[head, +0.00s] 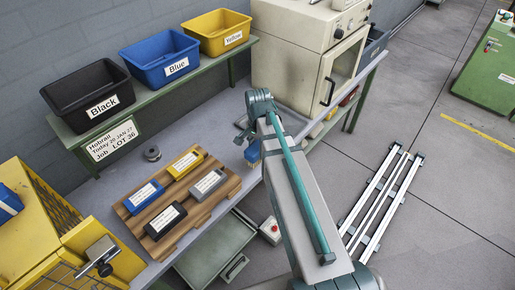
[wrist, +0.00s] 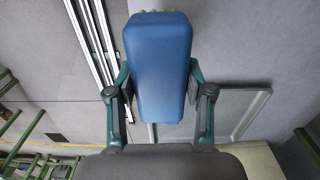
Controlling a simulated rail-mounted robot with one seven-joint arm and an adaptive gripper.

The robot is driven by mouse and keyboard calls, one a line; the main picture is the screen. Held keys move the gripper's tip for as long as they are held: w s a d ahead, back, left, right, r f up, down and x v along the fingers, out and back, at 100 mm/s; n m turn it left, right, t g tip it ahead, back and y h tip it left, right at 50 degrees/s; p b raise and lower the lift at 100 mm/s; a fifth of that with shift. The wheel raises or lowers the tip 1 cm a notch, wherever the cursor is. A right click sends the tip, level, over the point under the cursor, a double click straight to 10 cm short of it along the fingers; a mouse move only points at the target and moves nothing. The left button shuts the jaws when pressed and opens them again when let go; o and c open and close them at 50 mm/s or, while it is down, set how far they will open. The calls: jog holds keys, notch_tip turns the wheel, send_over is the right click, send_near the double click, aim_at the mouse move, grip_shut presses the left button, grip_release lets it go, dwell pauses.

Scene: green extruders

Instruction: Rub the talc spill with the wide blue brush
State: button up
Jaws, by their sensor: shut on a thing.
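My gripper (wrist: 159,78) is shut on a wide blue block, which looks like the blue brush (wrist: 160,60); its two fingers press on the block's sides. Tan tips, perhaps bristles, show at its far end. In the head view a bit of the blue brush (head: 252,151) shows beside my arm, over the bench's right part; the gripper there is mostly hidden by the arm. I cannot make out the talc spill in either view.
A wooden board (head: 228,190) with several labelled blocks lies on the grey bench (head: 90,212). Black (head: 88,97), blue (head: 160,58) and yellow (head: 217,32) bins stand on the green shelf behind. A beige oven (head: 290,60) stands at the bench's back right. An open drawer (head: 215,250) juts out in front.

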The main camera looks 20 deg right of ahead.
jog(key=shift+r+p, duration=1.3)
jog(key=shift+r, duration=0.8)
jog(key=shift+f, duration=0.15)
